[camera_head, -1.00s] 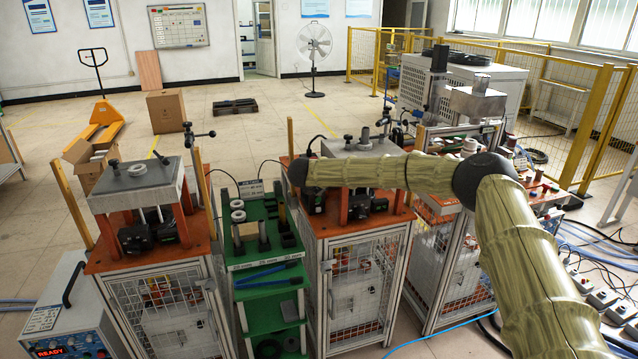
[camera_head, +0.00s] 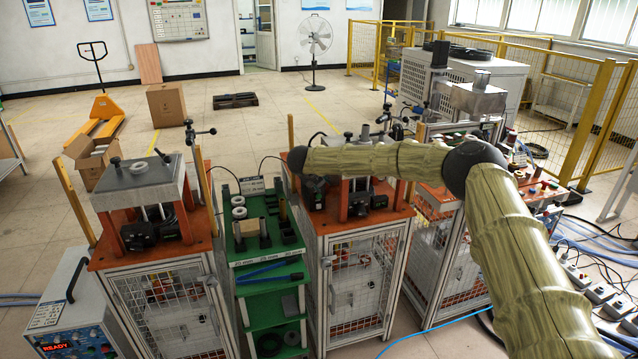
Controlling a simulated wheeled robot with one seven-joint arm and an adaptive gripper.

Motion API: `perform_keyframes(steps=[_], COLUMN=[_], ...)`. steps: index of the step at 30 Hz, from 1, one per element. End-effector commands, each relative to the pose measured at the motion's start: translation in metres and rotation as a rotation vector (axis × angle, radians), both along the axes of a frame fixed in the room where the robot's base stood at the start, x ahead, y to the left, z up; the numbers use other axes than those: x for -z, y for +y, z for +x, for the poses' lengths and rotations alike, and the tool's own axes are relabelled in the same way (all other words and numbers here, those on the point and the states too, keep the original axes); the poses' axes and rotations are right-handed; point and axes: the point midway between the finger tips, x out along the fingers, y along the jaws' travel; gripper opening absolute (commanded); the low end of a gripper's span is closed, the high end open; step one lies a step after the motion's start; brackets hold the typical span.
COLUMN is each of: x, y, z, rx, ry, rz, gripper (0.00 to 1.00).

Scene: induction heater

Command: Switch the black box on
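Several dark boxes are in view, and I cannot tell which one the task means. One black box (camera_head: 138,236) sits on the left orange-topped bench, under a raised grey plate. Another dark box (camera_head: 359,205) sits on the middle orange-topped bench, partly under my arm. No switch on either is clear enough to read. My arm comes in from the lower right and bends left over the middle bench. My gripper (camera_head: 314,192) appears as a dark shape below the black wrist end, near that bench's left side. Its fingers cannot be made out.
A white and blue box (camera_head: 75,312) with a red READY display stands at the lower left. A green shelf (camera_head: 265,262) with rings and tools stands between the benches. A cluttered right bench (camera_head: 440,195) and yellow fencing (camera_head: 600,125) lie right. The floor behind is mostly open.

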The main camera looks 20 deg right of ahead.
Motion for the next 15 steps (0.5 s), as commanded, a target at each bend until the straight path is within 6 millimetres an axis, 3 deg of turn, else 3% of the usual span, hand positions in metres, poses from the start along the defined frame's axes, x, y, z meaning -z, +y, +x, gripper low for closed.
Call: perform_keyframes(steps=[10,15], x=[-0.001,-0.012], y=[0.002,0.008], z=[-0.001,-0.008], rx=[-0.002,-0.003], ry=[-0.001,0.0], rz=[0.0,0.001], gripper=[0.4,0.4])
